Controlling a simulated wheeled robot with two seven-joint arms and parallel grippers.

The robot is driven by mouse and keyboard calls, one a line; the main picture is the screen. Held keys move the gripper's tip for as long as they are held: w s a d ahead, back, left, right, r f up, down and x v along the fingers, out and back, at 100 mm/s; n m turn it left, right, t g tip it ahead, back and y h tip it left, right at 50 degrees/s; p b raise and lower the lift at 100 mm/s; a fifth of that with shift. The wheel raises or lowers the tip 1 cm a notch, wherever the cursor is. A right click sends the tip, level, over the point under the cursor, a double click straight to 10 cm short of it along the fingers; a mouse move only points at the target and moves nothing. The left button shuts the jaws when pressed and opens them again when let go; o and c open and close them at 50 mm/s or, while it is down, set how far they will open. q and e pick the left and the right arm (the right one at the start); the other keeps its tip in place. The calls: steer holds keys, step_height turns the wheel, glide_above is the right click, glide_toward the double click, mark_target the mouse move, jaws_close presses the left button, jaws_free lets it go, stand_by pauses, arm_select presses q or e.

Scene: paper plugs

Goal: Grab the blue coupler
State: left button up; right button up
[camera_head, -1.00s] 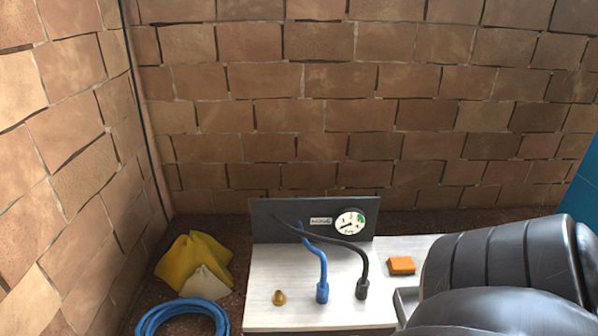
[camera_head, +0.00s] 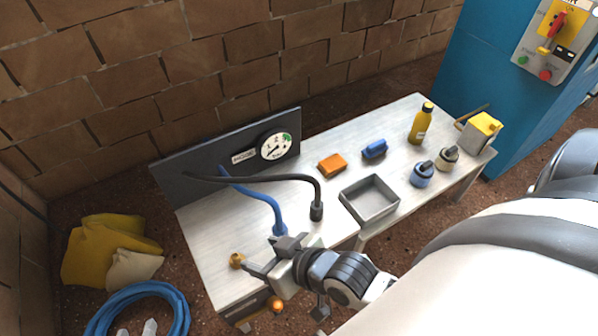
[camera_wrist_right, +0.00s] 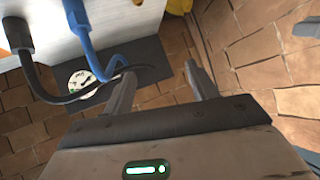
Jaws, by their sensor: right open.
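The blue coupler (camera_head: 279,229) is the thick end of the blue hose and stands on the white table (camera_head: 215,235). It also shows at the top left of the right wrist view (camera_wrist_right: 75,14). My right gripper (camera_head: 264,254) is open and empty at the table's front edge, just in front of the coupler, its fingers pointing left. It partly overlaps the coupler's lower end in the head view. In the right wrist view the coupler lies left of the open fingers (camera_wrist_right: 160,76), not between them. My left gripper is not in view.
A black hose end (camera_head: 317,211) stands just right of the coupler. A dark gauge panel (camera_head: 215,160) rises behind. A brass fitting (camera_head: 237,260) sits close to my fingers. An orange block (camera_head: 332,165) and grey tray (camera_head: 370,198) lie further right.

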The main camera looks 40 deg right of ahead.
steer(key=w+a+f+g+y+b, duration=0.2)
steer(key=w+a+f+g+b, duration=0.1)
steer(key=w+a+g, duration=0.15)
step_height(320, 180, up, 2)
steer(key=m+g+h+b, duration=0.3)
steer(key=g+h+b, duration=0.2)
steer(key=g+h, duration=0.1)
glide_above(280, 217)
step_height(280, 217, down, 9)
steer(key=shift+r+b, duration=0.1)
steer(key=shift+b, duration=1.05)
steer(key=shift+f, duration=0.45)
steer(key=f+b, duration=0.2)
steer(key=f, duration=0.2)
steer(key=shift+a+f, duration=0.1)
steer(key=shift+a, duration=0.1)
steer(key=shift+f, duration=0.45)
arm_select(q)
step_height(280, 217, down, 10)
steer(key=d, duration=0.2)
steer(key=shift+w+h, duration=0.2)
steer(key=shift+h, duration=0.2)
arm_select(e)
steer(key=c, duration=1.1)
